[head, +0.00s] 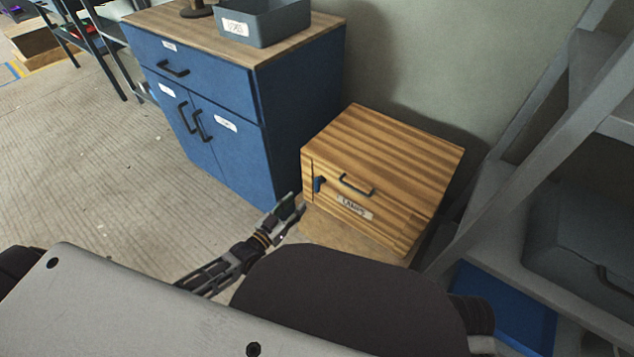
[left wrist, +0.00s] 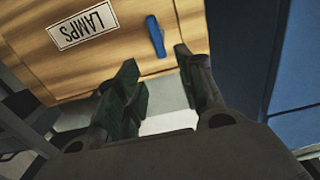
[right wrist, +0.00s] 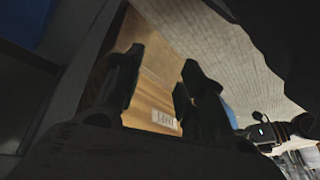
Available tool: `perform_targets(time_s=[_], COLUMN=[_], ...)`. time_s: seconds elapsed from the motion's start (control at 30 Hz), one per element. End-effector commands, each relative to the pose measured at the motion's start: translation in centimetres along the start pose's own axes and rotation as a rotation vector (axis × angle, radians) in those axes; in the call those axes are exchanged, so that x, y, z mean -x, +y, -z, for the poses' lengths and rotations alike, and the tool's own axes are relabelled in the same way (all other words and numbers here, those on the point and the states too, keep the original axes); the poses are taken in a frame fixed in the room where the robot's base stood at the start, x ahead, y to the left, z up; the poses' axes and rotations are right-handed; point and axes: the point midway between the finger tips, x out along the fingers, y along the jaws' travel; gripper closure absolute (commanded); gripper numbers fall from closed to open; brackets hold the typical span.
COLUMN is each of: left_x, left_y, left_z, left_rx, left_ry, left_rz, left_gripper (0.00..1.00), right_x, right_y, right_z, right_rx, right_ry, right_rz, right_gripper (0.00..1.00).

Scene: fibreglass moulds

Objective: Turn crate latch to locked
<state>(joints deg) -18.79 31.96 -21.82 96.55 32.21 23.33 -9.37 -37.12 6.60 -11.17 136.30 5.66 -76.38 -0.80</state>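The wooden crate (head: 385,165) has a striped front with a dark bar handle (head: 356,184) and a LAMPS label (head: 354,207). Its blue latch (head: 319,184) is at the front's left edge, its lever roughly upright, across the label's long direction. In the left wrist view the latch (left wrist: 156,37) lies just beyond the fingertips, apparently apart from them. My left gripper (head: 293,207) is open and empty, low and left of the latch. My right gripper (right wrist: 162,60) is open and empty in the right wrist view, facing the crate from a distance; the head view does not show it.
A blue cabinet (head: 235,100) with a grey bin (head: 264,22) on top stands left of the crate. A grey shelving frame (head: 490,205) with a blue tray (head: 505,305) stands at right. The wall is close behind the crate. Open floor (head: 70,150) lies at left.

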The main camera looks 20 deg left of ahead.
Motion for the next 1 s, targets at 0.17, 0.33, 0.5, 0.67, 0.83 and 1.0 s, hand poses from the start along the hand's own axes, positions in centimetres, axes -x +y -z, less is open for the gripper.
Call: perform_targets(time_s=[0.17,0.33,0.5,0.67,0.83,1.0], left_x=[-1.6,-3.2,-4.9,-6.4,-8.1,-9.6], left_y=[0.0,0.0,0.0,0.0,0.0,0.0], left_z=[-0.1,-0.1,-0.1,-0.1,-0.1,-0.1], left_rx=[0.001,0.002,0.001,0.0,0.002,0.001], left_ry=[0.002,0.002,0.002,0.002,0.002,0.002], left_rz=[0.0,0.0,0.0,0.0,0.0,0.0], left_gripper=[0.62,0.62,0.62,0.62,0.62,0.62], right_x=[-1.0,-2.2,-3.4,-4.7,-5.7,-6.8], right_y=[-0.1,-0.2,-0.4,-0.6,-0.7,-0.8], right_z=[-0.1,-0.1,-0.7,-1.4,-1.4,-1.4], right_rx=[-0.004,-0.009,-0.017,-0.026,-0.033,-0.042], right_ry=[0.018,0.04,0.055,0.066,0.09,0.119], right_rz=[0.011,0.02,0.033,0.046,0.055,0.068], right_gripper=[0.6,0.6,0.6,0.6,0.6,0.6])
